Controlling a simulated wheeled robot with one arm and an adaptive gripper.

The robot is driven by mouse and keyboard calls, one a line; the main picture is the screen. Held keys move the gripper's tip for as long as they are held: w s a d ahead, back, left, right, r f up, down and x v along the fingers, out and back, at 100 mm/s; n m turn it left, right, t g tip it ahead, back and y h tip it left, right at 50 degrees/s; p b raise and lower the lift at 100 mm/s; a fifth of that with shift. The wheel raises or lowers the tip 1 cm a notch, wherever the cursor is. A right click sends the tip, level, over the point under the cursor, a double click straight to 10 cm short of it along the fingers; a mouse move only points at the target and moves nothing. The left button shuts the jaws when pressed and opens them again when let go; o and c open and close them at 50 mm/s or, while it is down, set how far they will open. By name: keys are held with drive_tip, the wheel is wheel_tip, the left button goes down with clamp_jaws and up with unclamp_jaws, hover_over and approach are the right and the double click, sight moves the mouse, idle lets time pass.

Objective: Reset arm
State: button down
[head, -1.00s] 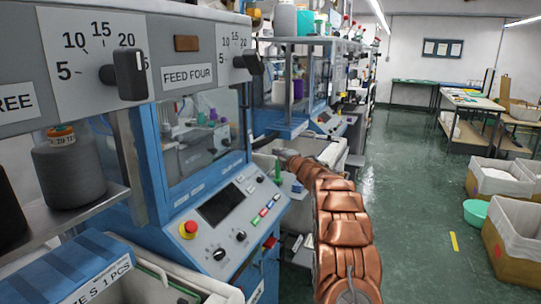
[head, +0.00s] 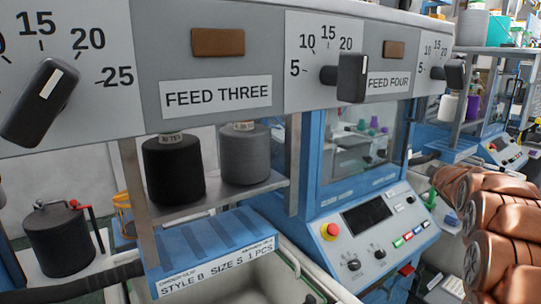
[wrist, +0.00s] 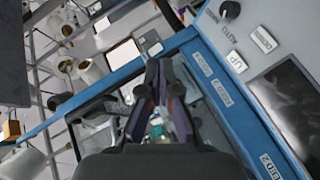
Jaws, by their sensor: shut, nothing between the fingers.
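My copper-coloured arm (head: 492,232) shows at the right edge of the head view, beside the blue machine's control panel (head: 372,236). My gripper (wrist: 158,100) shows in the wrist view, with its dark fingers together and nothing seen between them. It is near the blue machine frame (wrist: 130,62), with the control panel and its dark screen (wrist: 290,105) to the right. The gripper itself is not clearly seen in the head view.
A grey panel with dials and a FEED THREE label (head: 217,97) spans the head view. Black (head: 172,168) and grey (head: 245,154) yarn cones stand on a shelf below. A red button (head: 330,231) sits on the control panel.

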drive_tip(key=s+a+f+m+g+y, duration=0.2)
drive_tip(key=s+a+f+g, duration=0.3)
drive_tip(key=s+a, duration=0.6)
drive_tip(key=s+a+f+m+g+y, duration=0.2)
drive_tip(key=s+a, duration=1)
drive_tip(key=s, duration=1.6)
drive_tip(key=s+a+f+m+g+y, duration=0.1)
drive_tip(key=s+a+f+m+g, duration=0.3)
drive_tip(key=s, duration=1.6)
drive_tip(key=a+f+g, duration=0.4)
drive_tip(key=a, duration=0.3)
drive_tip(key=shift+a+f+m+y, duration=0.3)
drive_tip(key=shift+a+m+y, duration=0.05)
drive_tip(key=shift+m+y, duration=0.05)
